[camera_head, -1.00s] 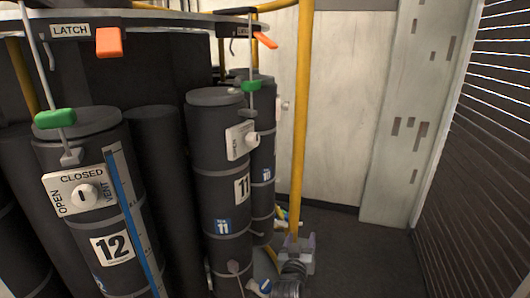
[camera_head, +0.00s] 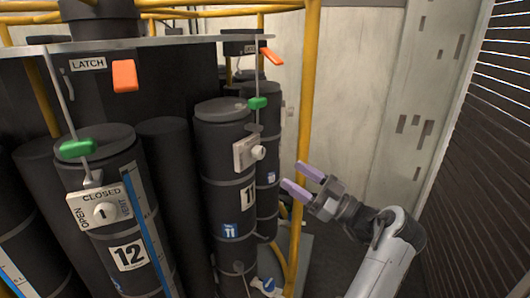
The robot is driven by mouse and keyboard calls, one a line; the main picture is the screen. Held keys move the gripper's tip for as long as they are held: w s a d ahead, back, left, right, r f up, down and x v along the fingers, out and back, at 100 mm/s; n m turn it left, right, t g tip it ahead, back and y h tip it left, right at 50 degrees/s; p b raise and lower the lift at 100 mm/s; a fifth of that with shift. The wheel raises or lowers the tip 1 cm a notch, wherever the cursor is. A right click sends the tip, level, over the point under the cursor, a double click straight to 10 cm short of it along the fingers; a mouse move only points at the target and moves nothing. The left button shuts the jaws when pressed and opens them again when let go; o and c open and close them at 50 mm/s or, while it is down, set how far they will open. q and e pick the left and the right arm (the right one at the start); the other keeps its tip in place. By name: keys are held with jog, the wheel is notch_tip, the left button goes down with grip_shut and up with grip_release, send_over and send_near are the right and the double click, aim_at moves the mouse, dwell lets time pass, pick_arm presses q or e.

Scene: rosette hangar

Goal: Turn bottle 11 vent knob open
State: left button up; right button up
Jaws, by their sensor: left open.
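Bottle 11 (camera_head: 222,165) is a dark upright cylinder near the middle, with an "11" label on its side. Its vent plate (camera_head: 242,154) is pale and seen at a steep angle. The white vent knob (camera_head: 258,153) sticks out to the right from the plate; its pointing direction is too small to tell. My left gripper (camera_head: 291,177) has purple fingers, open and empty. It is to the right of the knob and slightly lower in the picture, apart from it. My right gripper is not in view.
Bottle 12 (camera_head: 104,160) stands at the left with its own vent plate and knob (camera_head: 105,211). Green handles (camera_head: 257,103) and orange latch tabs (camera_head: 124,76) hang above. A yellow post (camera_head: 305,110) rises just behind my gripper. A slatted wall (camera_head: 475,160) is at the right.

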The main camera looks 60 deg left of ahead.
aim_at(262, 155)
pick_arm(q)
jog(key=p+x, duration=0.6)
jog(key=x, duration=0.2)
jog(key=shift+s+a+r, duration=0.15)
jog(key=shift+a+r, duration=0.05)
jog(key=shift+r, duration=0.05)
jog(key=shift+s+a+r+p, duration=0.1)
jog(key=shift+s+a+p, duration=0.25)
jog(key=shift+a, duration=0.25)
